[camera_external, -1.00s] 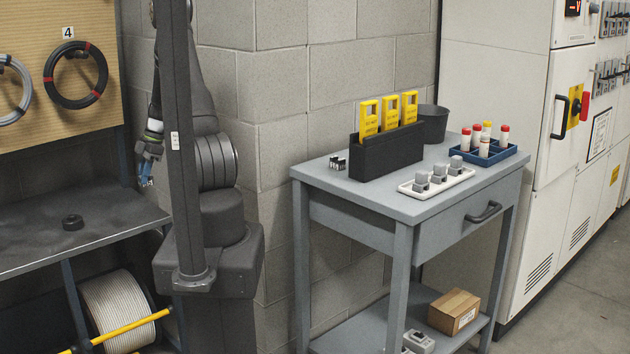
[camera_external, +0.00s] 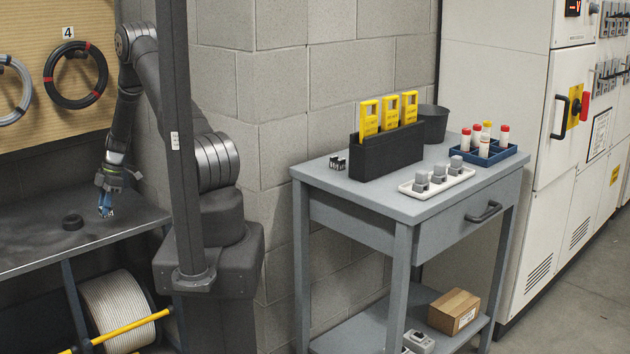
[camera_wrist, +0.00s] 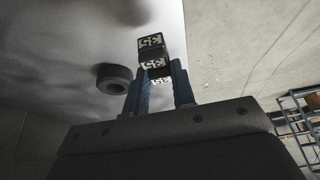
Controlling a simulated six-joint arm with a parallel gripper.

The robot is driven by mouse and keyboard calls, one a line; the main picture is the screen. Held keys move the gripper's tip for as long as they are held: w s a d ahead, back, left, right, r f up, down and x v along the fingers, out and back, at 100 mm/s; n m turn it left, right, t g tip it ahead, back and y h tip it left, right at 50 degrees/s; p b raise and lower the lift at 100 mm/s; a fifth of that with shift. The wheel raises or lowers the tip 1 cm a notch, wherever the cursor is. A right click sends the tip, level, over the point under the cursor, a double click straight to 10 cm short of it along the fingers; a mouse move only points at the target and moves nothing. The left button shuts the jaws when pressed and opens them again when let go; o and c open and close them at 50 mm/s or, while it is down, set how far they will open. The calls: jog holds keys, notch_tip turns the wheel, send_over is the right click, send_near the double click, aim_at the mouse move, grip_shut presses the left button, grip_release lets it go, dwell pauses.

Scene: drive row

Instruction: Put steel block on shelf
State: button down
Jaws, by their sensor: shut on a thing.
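My gripper (camera_external: 106,205) has blue fingers and points down over the dark grey metal shelf (camera_external: 40,250) at the left. In the wrist view my gripper (camera_wrist: 159,72) is shut on a small dark block (camera_wrist: 151,42) with white printed labels, which I take to be the steel block. The block sits between the fingertips and sticks out past them. In the external view the block is too small to make out clearly. It is close to the shelf surface, right of a black ring (camera_external: 73,222); I cannot tell whether it touches.
The black ring also shows in the wrist view (camera_wrist: 113,78), left of the fingers. A dark post (camera_external: 175,120) stands right of the gripper. A grey trolley (camera_external: 345,190) at the right holds a black bin (camera_external: 385,152) and small parts. Bare shelf lies around the ring.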

jog(key=shift+s+a+f, duration=0.2)
jog(key=shift+a+f, duration=0.25)
jog(key=shift+a, duration=0.25)
jog(key=shift+f, duration=1.95)
jog(key=shift+f, duration=0.1)
jog(key=c, duration=1.2)
grip_release()
jog(key=shift+f, duration=0.1)
jog(key=v, duration=1.2)
jog(key=shift+r, duration=0.2)
